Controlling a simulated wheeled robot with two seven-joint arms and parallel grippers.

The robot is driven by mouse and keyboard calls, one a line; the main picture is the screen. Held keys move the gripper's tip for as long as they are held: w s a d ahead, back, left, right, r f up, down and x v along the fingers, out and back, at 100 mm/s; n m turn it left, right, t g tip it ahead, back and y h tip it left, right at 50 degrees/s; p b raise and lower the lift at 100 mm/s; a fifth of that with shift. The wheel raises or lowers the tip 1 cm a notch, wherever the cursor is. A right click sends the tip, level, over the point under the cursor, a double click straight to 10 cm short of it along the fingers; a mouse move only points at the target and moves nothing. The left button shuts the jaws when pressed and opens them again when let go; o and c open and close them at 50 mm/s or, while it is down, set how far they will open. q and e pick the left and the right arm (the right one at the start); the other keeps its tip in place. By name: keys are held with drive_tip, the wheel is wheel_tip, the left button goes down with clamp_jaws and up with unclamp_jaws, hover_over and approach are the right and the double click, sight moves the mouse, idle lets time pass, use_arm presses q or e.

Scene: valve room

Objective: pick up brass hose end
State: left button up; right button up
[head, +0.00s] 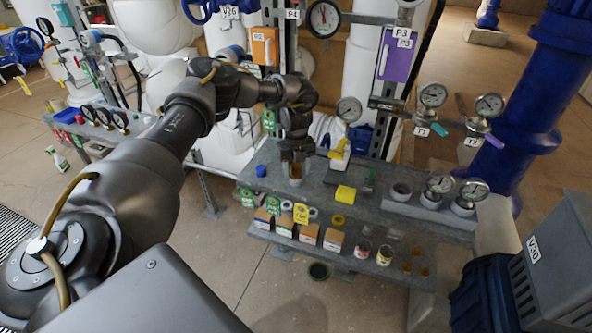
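My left gripper (296,163) points down over the left part of the grey workbench top (322,190). A small brownish, brass-coloured piece (297,171) shows at its fingertips, probably the brass hose end. It is small and partly covered by the fingers, so I cannot tell whether they grip it or only stand around it. My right gripper is not in view.
A blue cap (261,171) lies left of the gripper, and a yellow block (345,194) lies to its right. Small boxes (309,234) and cans fill the lower shelf. Upright pipes and panels rise behind the bench.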

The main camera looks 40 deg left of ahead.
use_arm(q)
drive_tip(key=c, duration=0.8)
drive_tip(key=shift+r, duration=0.1)
drive_tip(key=shift+r, duration=0.15)
wheel_tip(320, 180, up, 2)
drive_tip(key=shift+w+b, duration=0.1)
drive_tip(key=shift+b, duration=0.75)
drive_tip(key=s+d+r+b, duration=0.1)
drive_tip(key=s+d+r, duration=0.7)
drive_tip(key=s+r, duration=0.2)
drive_tip(key=shift+s+d+r, duration=0.25)
drive_tip(key=shift+s, duration=0.4)
